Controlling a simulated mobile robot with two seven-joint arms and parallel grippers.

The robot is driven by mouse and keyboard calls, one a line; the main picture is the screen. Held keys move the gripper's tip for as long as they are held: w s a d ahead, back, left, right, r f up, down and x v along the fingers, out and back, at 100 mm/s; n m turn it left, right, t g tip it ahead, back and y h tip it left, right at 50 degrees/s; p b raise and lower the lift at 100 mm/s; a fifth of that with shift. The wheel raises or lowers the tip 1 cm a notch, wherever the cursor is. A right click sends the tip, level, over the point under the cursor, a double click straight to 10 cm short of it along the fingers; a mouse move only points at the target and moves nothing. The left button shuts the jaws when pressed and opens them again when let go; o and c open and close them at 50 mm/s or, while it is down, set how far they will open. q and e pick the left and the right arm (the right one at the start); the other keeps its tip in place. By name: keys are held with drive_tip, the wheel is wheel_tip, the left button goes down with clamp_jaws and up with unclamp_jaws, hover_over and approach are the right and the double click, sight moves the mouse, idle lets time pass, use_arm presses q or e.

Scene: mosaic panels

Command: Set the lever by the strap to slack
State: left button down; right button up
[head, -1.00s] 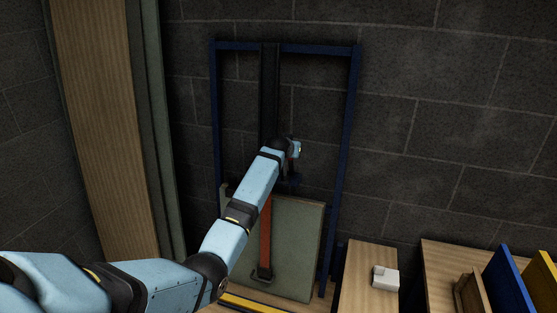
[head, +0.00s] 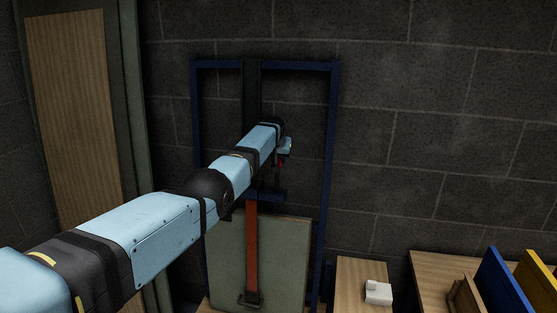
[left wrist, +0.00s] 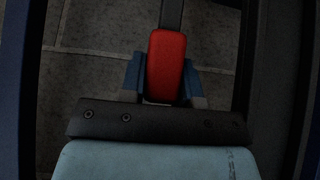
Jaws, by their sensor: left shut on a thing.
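The lever's red grip (left wrist: 166,65) is between the two blue-grey fingers of my left gripper (left wrist: 162,82) in the left wrist view, with a dark bar running up beyond it. In the head view my left gripper (head: 283,154) is in front of the blue frame, right of the dark post, with a little of the red grip (head: 281,164) showing below it. The orange-red strap (head: 252,245) hangs upright below, down the front of a grey-green panel (head: 287,260). My arm hides part of the post. My right gripper is not in view.
The blue frame (head: 334,150) stands against a dark block wall. A wooden top (head: 350,268) with a small white item (head: 378,292) is at lower right. Blue (head: 508,280) and yellow boards stand farther right. A wood-faced panel (head: 75,120) is at left.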

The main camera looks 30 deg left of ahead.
use_arm(q)
drive_tip(key=shift+w+a, duration=0.1)
drive_tip(key=shift+w, duration=0.1)
drive_tip(key=shift+f, duration=0.1)
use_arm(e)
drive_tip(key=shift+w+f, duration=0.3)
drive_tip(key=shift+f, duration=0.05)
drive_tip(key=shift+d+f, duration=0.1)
use_arm(q)
drive_tip(key=c, duration=1)
unclamp_jaws()
drive_tip(key=shift+o, duration=0.8)
drive_tip(key=shift+w+f, duration=0.1)
